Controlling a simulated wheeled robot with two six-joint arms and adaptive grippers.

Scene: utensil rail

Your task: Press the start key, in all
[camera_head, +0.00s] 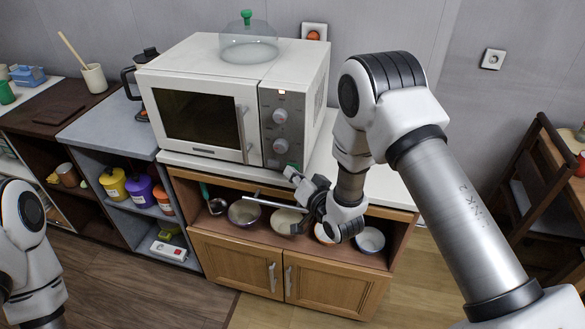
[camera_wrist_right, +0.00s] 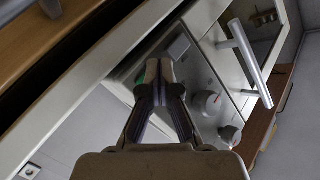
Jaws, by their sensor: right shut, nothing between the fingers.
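The white microwave (camera_head: 200,68) stands on the counter with its door closed. Its grey control panel (camera_head: 271,120) has two round knobs and a small lit lamp at the top. A green key (camera_head: 293,165), which I take as the start key, is at the panel's bottom, partly hidden by my right gripper (camera_head: 290,174). That gripper is shut and empty, its tips close to the key; I cannot tell whether they touch. In the right wrist view the shut fingertips (camera_wrist_right: 159,66) are before the panel (camera_wrist_right: 188,62), with a bit of green (camera_wrist_right: 140,74) beside them. My left gripper is out of view.
A clear dome with a green knob (camera_head: 248,42) sits on the microwave. The door handle (camera_head: 242,134) sticks out left of the panel. Bowls (camera_head: 244,213) stand on the shelf below my right gripper. A wooden chair (camera_head: 545,185) is at the right.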

